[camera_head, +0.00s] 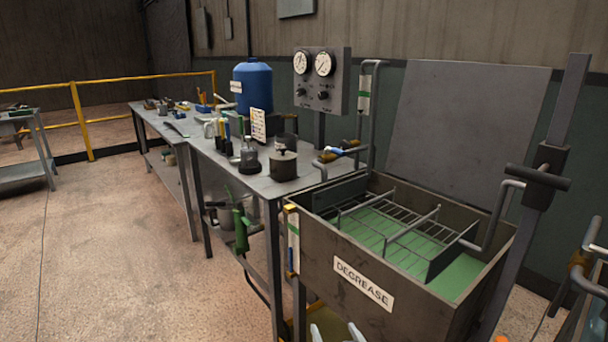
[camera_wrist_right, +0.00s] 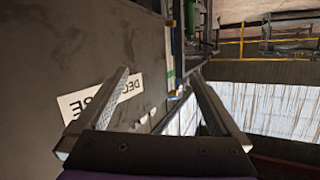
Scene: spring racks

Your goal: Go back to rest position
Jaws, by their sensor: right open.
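My right gripper (camera_head: 336,333) shows only as two pale fingertips at the bottom edge of the head view, in front of the degrease tank (camera_head: 420,316). In the right wrist view the right gripper (camera_wrist_right: 160,88) has its fingers spread wide, with nothing between them. The tank's dark wall (camera_wrist_right: 85,45) and its white label (camera_wrist_right: 78,103) lie beyond the left finger. A wire rack (camera_head: 392,232) sits in the tank over green liquid (camera_head: 462,277). My left gripper is in neither view.
A grey bench (camera_head: 232,167) left of the tank holds a blue drum (camera_head: 252,88), a dark pot (camera_head: 283,166) and bottles. A gauge panel (camera_head: 322,80) stands behind. A dark post (camera_head: 530,215) rises at the tank's right. The floor (camera_head: 120,250) at left is clear.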

